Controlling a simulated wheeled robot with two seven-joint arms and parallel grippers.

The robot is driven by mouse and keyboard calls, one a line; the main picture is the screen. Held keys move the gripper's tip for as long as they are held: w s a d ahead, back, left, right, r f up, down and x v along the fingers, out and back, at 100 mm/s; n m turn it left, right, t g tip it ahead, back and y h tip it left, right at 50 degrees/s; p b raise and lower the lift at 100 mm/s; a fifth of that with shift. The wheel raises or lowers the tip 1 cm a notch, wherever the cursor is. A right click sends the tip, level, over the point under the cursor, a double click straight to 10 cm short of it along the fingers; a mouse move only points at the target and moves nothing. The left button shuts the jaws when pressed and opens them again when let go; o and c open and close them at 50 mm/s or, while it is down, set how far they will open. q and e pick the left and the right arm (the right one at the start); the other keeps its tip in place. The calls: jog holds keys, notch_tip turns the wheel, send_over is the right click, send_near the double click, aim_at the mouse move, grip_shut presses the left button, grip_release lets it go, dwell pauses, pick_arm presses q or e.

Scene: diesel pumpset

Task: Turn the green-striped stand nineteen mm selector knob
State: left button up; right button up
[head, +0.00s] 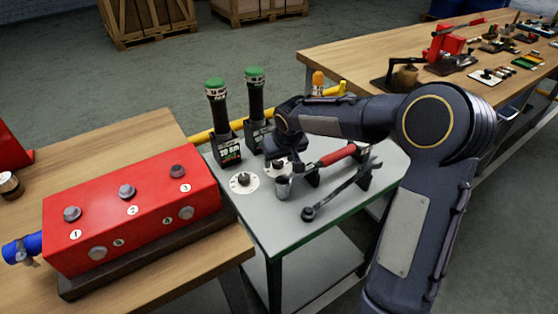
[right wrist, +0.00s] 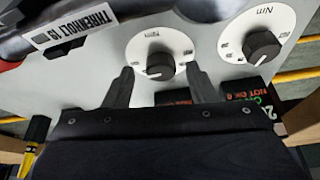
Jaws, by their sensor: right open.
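The grey-topped stand (head: 262,222) with a green edge stripe holds two black selector knobs on white dials. One knob (head: 244,179) shows clearly in the head view, and in the right wrist view it is to the right (right wrist: 263,47). The other knob (right wrist: 160,66) is mostly hidden by my gripper in the head view. My right gripper (head: 284,160) is open above this second knob. In the right wrist view the knob lies between and just beyond the fingertips (right wrist: 160,82). I see no contact. Which knob is the nineteen mm one is not readable.
Two green-capped torque tools (head: 218,120) stand upright behind the dials. A red-handled wrench (head: 330,158) and a dark spanner (head: 340,190) lie to the right on the stand. A red bolt block (head: 135,215) is on the left bench. Another tool bench (head: 340,55) is at the right.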

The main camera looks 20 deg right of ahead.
jog(key=shift+w+f, duration=0.15)
jog(key=shift+f, duration=0.2)
jog(key=c, duration=1)
jog(key=shift+d+r+n+y+p, duration=0.15)
jog(key=shift+n+y+p, duration=0.55)
jog(key=shift+n+p, duration=0.95)
jog(key=shift+d+n+g+y+p, duration=0.1)
jog(key=shift+n+g+y+p, duration=0.3)
jog(key=shift+n+p, duration=0.85)
jog(key=shift+w+n+b, duration=0.1)
jog(key=shift+n+b, duration=0.25)
jog(key=shift+n, duration=0.25)
jog(key=o, duration=1)
